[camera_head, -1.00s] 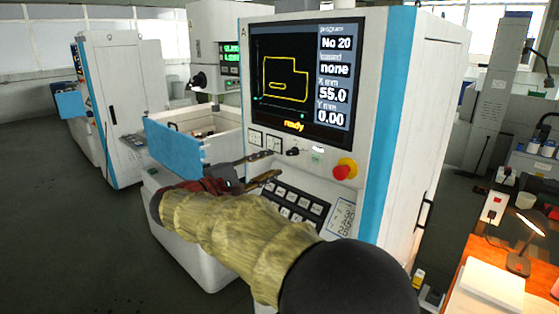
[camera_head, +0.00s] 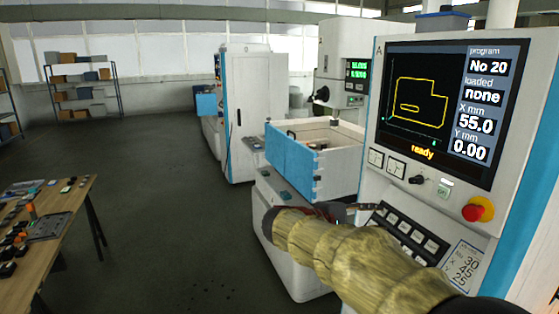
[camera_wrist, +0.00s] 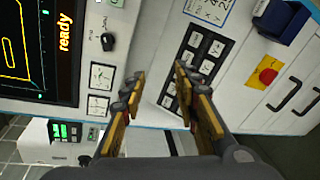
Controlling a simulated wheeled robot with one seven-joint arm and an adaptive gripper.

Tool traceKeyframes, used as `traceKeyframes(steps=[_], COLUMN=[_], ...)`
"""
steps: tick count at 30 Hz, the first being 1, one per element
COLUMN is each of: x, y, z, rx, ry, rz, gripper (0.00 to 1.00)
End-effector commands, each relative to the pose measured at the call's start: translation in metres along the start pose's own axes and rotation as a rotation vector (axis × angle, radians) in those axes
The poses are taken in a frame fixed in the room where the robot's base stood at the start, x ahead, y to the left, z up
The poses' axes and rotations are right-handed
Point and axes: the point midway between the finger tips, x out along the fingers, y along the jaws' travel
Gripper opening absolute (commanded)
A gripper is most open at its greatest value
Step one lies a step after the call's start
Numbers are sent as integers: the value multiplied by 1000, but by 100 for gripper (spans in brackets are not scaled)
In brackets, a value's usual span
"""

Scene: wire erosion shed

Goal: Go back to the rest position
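My gripper (camera_head: 362,208) is in front of the left machine-side edge of the control panel, beside the black keypad (camera_head: 408,234). My arm in its tan sleeve comes in from the lower right and partly hides it. In the wrist view my gripper (camera_wrist: 160,76) has its two yellow-brown fingers apart, with nothing between them. The keypad (camera_wrist: 194,68) shows just beyond the fingers there. I cannot tell any contact with the panel. The machine's screen (camera_head: 443,112) reads program No 20, loaded none, X 55.0, Y 0.00 and "ready".
A red emergency knob (camera_head: 478,210) sticks out of the panel. A blue-fronted tank (camera_head: 292,160) stands left of the panel. A wooden table (camera_head: 62,245) with small parts is at the left. Shelves (camera_head: 85,92) stand far back. The floor between table and machine is clear.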

Motion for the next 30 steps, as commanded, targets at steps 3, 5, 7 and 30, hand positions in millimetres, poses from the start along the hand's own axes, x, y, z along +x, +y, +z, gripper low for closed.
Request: traceKeyframes(steps=[3, 5, 7, 30], x=[-7, -15, -29, -168], y=[-77, -112, -148, -260], z=[5, 16, 32, 190], rx=[5, 34, 86, 954], ry=[81, 118, 156, 388], rz=[-229, -351, -491, -1190], gripper=[31, 31, 31, 31])
